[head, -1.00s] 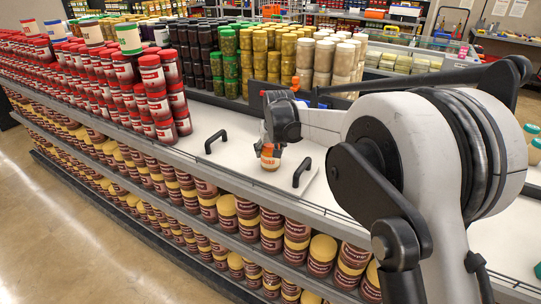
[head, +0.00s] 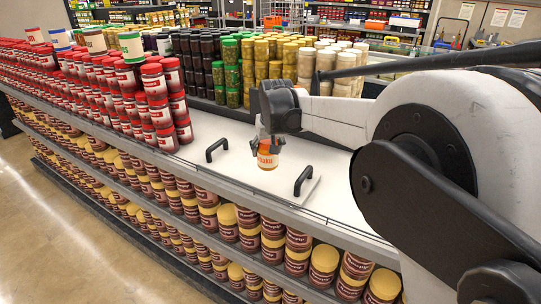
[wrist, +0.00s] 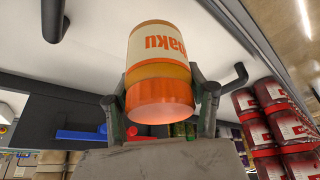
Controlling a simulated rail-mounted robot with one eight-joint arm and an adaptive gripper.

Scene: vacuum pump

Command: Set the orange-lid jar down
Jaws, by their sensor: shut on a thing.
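The orange-lid jar (head: 267,156) hangs upright below my gripper (head: 268,144), between the two black handles of a white tray (head: 240,168). In the wrist view the jar (wrist: 158,60) appears upside down, its orange lid toward my palm and its label turned to the camera. My gripper (wrist: 160,105) is shut on it, one finger on each side near the lid. The jar's base is over the white tray; I cannot tell whether it touches. The left handle (head: 217,149) and right handle (head: 304,181) stand clear of the jar.
Stacked red jars (head: 160,110) stand left of the tray. Dark, green and yellow jars (head: 262,75) stand behind it. The shelf's front edge (head: 250,200) runs below the tray, over rows of brown jars (head: 273,235). White shelf to the tray's right is bare.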

